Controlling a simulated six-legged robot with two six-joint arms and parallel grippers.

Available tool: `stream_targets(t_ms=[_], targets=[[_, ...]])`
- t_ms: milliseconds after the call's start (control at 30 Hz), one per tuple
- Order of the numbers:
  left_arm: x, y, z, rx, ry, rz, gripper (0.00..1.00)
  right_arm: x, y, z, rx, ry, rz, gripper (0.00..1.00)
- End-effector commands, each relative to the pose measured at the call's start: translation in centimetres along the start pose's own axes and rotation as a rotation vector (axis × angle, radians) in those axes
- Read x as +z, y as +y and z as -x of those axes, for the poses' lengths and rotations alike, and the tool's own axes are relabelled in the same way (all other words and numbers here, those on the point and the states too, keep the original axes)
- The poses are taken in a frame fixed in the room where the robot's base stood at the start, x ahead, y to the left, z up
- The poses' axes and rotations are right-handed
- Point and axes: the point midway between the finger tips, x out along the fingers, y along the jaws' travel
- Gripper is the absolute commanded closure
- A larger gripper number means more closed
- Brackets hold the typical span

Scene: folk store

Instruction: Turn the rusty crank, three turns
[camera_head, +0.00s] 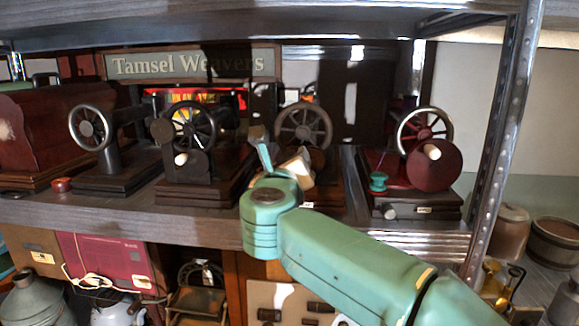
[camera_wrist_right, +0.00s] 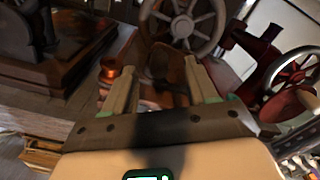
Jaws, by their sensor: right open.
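A rusty brown spoked wheel (camera_head: 304,126) belongs to the hand-crank sewing machine at the middle of the shelf. It also shows at the top of the right wrist view (camera_wrist_right: 183,25). My right gripper (camera_head: 283,158) is in front of this machine, below the wheel, and hides much of its body. In the right wrist view its two fingers (camera_wrist_right: 161,80) are spread apart. Brown machine parts show between and beyond them. I cannot tell whether the fingers touch anything, or make out the crank's handle. My left gripper is not in view.
A black machine (camera_head: 190,135) with a white knob stands close on the left, and a dark red machine (camera_head: 432,165) on the right. A metal post (camera_head: 495,140) stands at the right. The upper shelf (camera_head: 250,22) limits the height.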

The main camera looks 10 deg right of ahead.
Motion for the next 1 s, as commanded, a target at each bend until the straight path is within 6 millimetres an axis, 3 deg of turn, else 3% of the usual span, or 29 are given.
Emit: stream_targets(t_ms=[700, 1000], targets=[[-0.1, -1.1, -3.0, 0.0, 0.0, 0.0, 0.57, -0.1, 0.1, 6.2, 0.001, -0.001, -0.001, 0.43], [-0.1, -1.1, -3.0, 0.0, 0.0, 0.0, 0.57, -0.1, 0.0, 6.7, 0.0, 0.001, 0.001, 0.43]])
